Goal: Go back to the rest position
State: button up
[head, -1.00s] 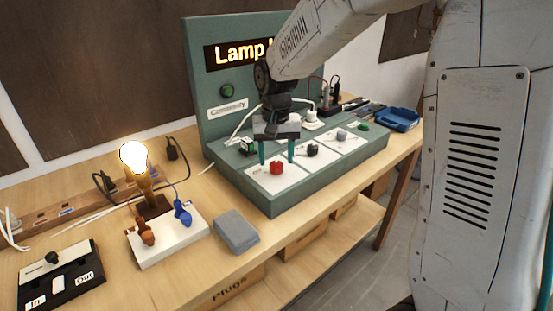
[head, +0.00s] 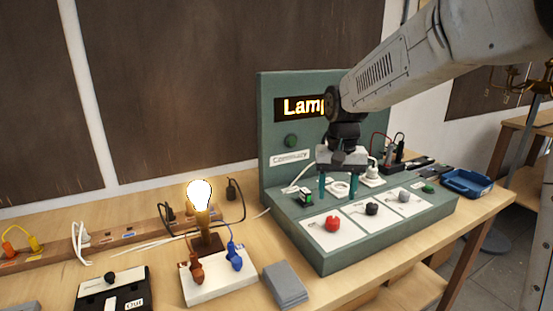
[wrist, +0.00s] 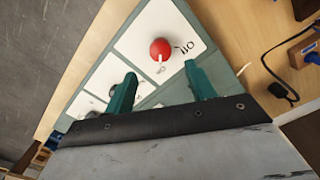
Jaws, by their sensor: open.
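My gripper (head: 339,186) is open and empty, its two teal fingers pointing down above the green control panel (head: 318,254). In the wrist view the fingers (wrist: 160,92) are apart, with white panel plates between and beyond them. A red knob (head: 333,224) sits on the front left plate; in the wrist view the red knob (wrist: 160,49) lies just beyond the fingertips, apart from them. A black knob (head: 372,209) and a grey knob (head: 404,196) sit on the plates to the right. A lit bulb (head: 200,194) glows on its stand at the left.
A white block with orange and blue plugs (head: 220,283) stands below the bulb. A grey block (head: 285,285) lies beside the panel. A black box with a knob (head: 112,290) is at front left. A blue tray (head: 467,183) is at the right. The panel's upright back board (head: 273,105) rises behind my arm.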

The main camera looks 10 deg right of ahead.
jog(key=s+d+r+n, duration=0.1)
jog(key=s, duration=1.4)
jog(key=s+d+r+n+t, duration=0.1)
jog(key=s+d, duration=0.1)
jog(key=s, duration=1.3)
jog(key=shift+r+n, duration=0.3)
